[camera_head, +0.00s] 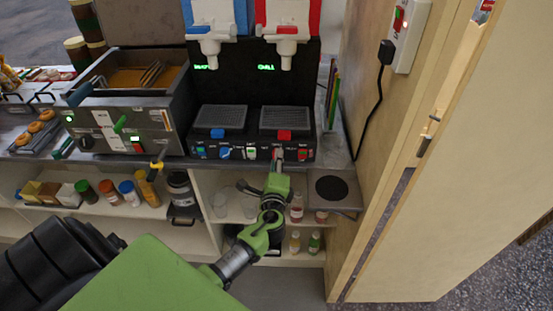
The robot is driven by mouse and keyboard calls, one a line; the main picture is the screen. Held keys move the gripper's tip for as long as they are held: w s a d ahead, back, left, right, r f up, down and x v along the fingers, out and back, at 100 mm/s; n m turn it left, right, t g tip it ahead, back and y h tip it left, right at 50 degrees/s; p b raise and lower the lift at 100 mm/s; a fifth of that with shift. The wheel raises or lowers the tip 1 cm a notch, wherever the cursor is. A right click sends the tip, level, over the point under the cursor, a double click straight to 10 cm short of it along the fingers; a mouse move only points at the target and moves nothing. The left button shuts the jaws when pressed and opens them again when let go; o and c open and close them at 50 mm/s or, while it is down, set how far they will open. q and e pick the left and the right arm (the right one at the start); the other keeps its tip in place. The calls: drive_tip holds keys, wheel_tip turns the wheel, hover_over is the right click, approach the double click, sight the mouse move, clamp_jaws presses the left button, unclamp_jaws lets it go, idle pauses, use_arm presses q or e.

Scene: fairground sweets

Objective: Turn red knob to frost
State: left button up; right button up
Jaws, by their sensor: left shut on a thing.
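The black slush machine (236,130) stands on the counter with a blue-framed tap on its left and a red-framed tap (288,30) on its right. The red knob (278,152) is on the right half of its front panel, mostly hidden by my gripper. My left gripper (278,161) reaches up from below and is shut on the red knob. The panel's markings are too small to read, so I cannot tell which setting the knob points to. A small green display text (266,67) is lit behind the red tap. My right gripper is not in view.
A blue knob (224,153) and small switches (303,154) sit close by on the panel. A steel fryer (130,110) stands to the left. Shelves with jars and bottles (127,192) are below. A wooden wall (375,130) closes off the right.

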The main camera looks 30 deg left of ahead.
use_arm(q)
drive_tip(key=shift+d+m+y+p, duration=0.1)
drive_tip(key=shift+m+y+p, duration=0.25)
drive_tip(key=shift+m, duration=1.25)
drive_tip(key=shift+d+m+y+p, duration=0.15)
drive_tip(key=shift+m+p, duration=0.4)
drive_tip(key=shift+m, duration=1.05)
drive_tip(key=shift+a, duration=0.15)
drive_tip(key=o, duration=1.1)
drive_tip(key=shift+w, duration=0.1)
drive_tip(key=v, duration=1.2)
drive_tip(key=shift+r, duration=0.15)
